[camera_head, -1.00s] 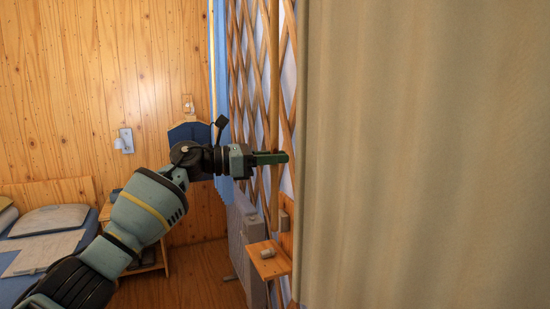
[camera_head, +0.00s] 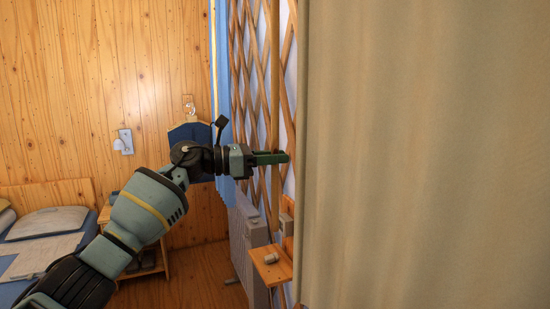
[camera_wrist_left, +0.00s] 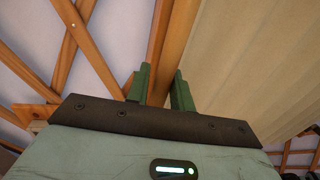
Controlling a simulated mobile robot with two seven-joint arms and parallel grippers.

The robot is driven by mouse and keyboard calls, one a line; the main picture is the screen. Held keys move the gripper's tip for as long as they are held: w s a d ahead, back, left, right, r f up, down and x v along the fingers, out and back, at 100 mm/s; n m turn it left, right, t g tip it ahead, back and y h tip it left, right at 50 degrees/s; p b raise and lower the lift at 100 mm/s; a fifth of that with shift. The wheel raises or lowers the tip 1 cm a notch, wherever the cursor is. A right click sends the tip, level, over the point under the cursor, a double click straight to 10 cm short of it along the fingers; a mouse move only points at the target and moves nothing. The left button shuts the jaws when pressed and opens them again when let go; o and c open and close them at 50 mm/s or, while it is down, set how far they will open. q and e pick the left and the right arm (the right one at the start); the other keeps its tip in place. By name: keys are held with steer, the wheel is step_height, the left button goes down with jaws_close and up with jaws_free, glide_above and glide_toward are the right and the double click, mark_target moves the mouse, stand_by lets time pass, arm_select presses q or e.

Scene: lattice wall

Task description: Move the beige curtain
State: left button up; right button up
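The beige curtain (camera_head: 425,160) hangs on the right side of the head view, from top to bottom, with soft vertical folds. It also fills the upper right of the left wrist view (camera_wrist_left: 265,60). My left gripper (camera_head: 287,157) reaches in from the left, its green fingers pointing at the curtain's left edge. In the left wrist view my left gripper (camera_wrist_left: 161,78) has its two fingers apart, with nothing held between them. A wooden pole shows behind the gap, and the curtain's edge is just right of the fingers. I cannot tell whether they touch the curtain. My right gripper is not in view.
A wooden lattice wall (camera_head: 252,75) stands behind the gripper. A small wooden shelf (camera_head: 271,266) and a grey radiator (camera_head: 245,235) are below it. A blue curtain (camera_head: 224,80), a bedside table (camera_head: 150,262) and a bed (camera_head: 45,235) are farther back left.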

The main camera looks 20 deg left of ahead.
arm_select(q)
steer(key=shift+o, duration=1)
steer(key=shift+w+a, duration=0.1)
steer(key=shift+a, duration=0.05)
steer(key=shift+o, duration=0.2)
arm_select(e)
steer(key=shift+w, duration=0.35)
